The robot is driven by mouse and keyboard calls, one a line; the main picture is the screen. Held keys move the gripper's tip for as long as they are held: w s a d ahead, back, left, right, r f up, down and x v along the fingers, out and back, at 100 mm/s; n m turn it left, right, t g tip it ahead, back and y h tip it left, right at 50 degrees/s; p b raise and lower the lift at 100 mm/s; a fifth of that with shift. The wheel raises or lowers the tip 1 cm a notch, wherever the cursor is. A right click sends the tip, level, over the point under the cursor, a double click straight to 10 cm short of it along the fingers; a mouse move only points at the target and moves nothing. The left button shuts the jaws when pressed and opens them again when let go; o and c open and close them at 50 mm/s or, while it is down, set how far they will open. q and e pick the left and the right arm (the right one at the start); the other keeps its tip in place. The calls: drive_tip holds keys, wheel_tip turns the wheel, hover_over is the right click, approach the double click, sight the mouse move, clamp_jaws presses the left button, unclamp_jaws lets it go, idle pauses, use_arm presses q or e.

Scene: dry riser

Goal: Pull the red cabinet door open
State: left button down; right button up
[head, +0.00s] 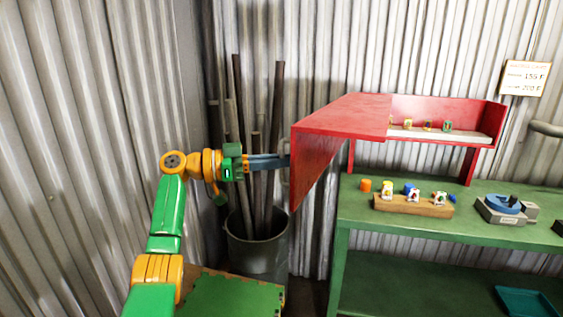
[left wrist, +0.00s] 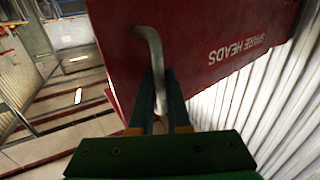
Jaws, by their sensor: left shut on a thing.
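The red cabinet (head: 497,125) stands on legs above the green bench. Its red door (head: 318,155) stands swung out to the left, and the cabinet's inside shelf shows. In the left wrist view, the door's face (left wrist: 200,50) carries upside-down "SPARE HEADS" lettering and a pale bent bar handle (left wrist: 150,45). My left gripper (head: 284,161) is at the door's outer face, shut on the handle. Its two fingers (left wrist: 160,100) lie on either side of the bar in the wrist view. My right gripper is not in view.
A dark bin (head: 255,250) with several upright pipes stands behind my left forearm. The green bench (head: 480,230) holds a wooden block (head: 412,206) with small coloured pieces and a grey-blue device (head: 505,209). Corrugated walls close the left and back.

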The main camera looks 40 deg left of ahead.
use_arm(q)
drive_tip(key=c, duration=1.2)
unclamp_jaws()
drive_tip(key=shift+o, duration=0.2)
drive_tip(key=shift+s+a+f, duration=0.1)
drive_tip(key=shift+s+a, duration=0.05)
drive_tip(key=shift+s, duration=0.05)
drive_tip(key=b+v, duration=0.1)
drive_tip(key=v, duration=0.5)
drive_tip(key=shift+s, duration=0.15)
drive_tip(key=shift+a, duration=0.15)
